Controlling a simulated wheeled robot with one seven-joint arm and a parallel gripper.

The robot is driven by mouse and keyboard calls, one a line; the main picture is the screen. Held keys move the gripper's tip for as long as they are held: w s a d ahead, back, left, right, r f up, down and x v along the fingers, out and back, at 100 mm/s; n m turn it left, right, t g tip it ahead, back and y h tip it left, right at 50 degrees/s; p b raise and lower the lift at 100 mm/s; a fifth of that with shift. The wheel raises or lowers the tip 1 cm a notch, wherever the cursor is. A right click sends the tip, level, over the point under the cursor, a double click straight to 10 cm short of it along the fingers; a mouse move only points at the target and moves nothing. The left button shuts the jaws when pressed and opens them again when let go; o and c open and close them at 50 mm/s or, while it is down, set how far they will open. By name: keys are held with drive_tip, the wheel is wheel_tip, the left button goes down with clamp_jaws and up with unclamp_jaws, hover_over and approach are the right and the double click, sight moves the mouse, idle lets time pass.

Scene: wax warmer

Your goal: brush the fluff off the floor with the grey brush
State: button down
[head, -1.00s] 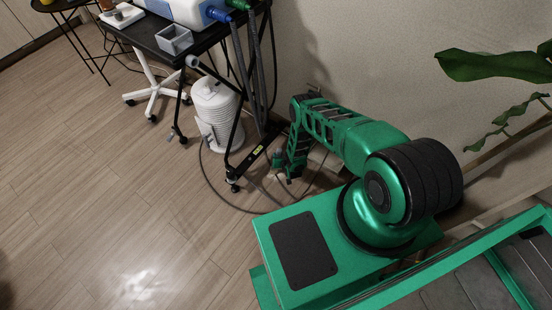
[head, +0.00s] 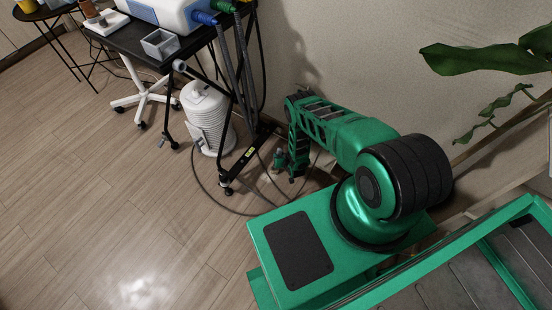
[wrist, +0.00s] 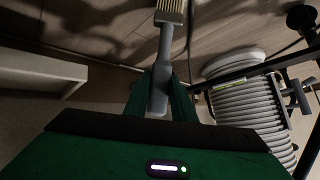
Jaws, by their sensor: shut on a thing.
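The grey brush shows in the wrist view, with its grey handle (wrist: 165,50) and pale bristles (wrist: 171,10) at the top edge. My gripper (wrist: 167,82) is shut on the handle, one green finger on each side, and the bristle end points away from me. In the head view my arm reaches toward the wall and bends down, with my gripper (head: 292,172) low by the black trolley's foot. The brush cannot be made out there. I cannot make out any fluff in either view.
A white ribbed canister (head: 207,118) stands under the black trolley (head: 112,42), close left of my gripper; it also shows in the wrist view (wrist: 248,105). Dark cables (head: 235,211) loop over the floor. The wall is close behind. Open wooden floor (head: 100,190) lies left. Plant leaves hang at right.

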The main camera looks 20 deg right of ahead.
drive_tip(key=shift+s+d, duration=0.1)
idle(0.6)
drive_tip(key=shift+w+a, duration=0.2)
drive_tip(key=shift+a, duration=0.6)
drive_tip(key=shift+w+a, duration=0.25)
drive_tip(key=shift+a, duration=0.55)
drive_tip(key=shift+w+a, duration=0.2)
drive_tip(key=shift+a, duration=0.6)
drive_tip(key=shift+w+a, duration=0.25)
drive_tip(key=shift+a, duration=0.95)
drive_tip(key=shift+w+a, duration=0.25)
drive_tip(key=shift+a, duration=0.95)
drive_tip(key=shift+d, duration=0.1)
drive_tip(key=shift+s+d, duration=0.2)
drive_tip(key=shift+d, duration=0.6)
drive_tip(key=shift+s+d, duration=0.15)
drive_tip(key=shift+d, duration=0.6)
drive_tip(key=shift+s+d, duration=0.2)
drive_tip(key=shift+d, duration=0.6)
